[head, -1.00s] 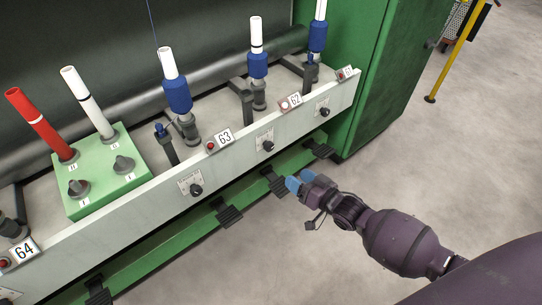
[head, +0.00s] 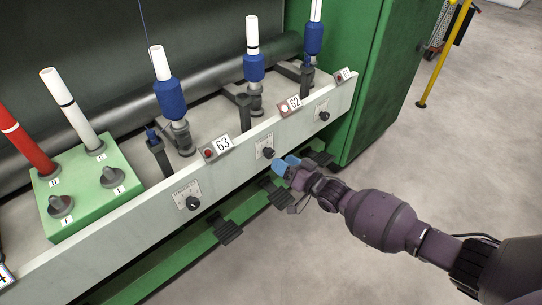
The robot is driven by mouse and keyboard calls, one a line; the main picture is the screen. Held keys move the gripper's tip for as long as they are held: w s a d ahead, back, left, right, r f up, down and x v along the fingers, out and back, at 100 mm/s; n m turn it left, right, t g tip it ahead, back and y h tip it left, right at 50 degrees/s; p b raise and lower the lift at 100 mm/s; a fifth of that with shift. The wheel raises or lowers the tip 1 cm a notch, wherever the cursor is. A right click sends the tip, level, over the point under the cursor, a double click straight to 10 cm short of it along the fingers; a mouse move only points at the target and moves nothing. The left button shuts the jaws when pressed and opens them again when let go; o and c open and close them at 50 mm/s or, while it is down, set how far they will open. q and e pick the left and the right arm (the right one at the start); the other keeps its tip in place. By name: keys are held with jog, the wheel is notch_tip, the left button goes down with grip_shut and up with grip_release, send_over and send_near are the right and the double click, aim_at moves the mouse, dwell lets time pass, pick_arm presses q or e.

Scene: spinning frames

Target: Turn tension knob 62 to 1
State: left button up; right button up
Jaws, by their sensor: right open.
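The label plate 62 (head: 294,103) sits on the upper edge of the pale front panel. Below it and to the left is a small black tension knob (head: 268,153) on a white scale plate. The scale figures and pointer are too small to read. My right gripper (head: 285,165) has blue fingertips and is open. It is just right of and below this knob, close to the panel; whether it touches cannot be told. My left gripper is not in view.
Similar knobs sit left (head: 193,203) and right (head: 324,116) on the panel. Label 63 (head: 222,145) is left. Black pedals (head: 229,231) stick out below. A green box (head: 95,195) with bobbins stands at left.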

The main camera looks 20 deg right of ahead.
aim_at(272, 155)
jog(key=x, duration=0.3)
jog(key=shift+w+a+f+b, duration=0.1)
jog(key=shift+w+f+b, duration=0.15)
jog(key=shift+b, duration=0.15)
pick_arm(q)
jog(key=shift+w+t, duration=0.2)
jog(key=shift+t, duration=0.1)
pick_arm(e)
jog(key=shift+x, duration=0.85)
jog(key=shift+r, duration=0.25)
jog(key=shift+c, duration=0.3)
jog(key=c, duration=0.8)
jog(key=shift+c, duration=0.2)
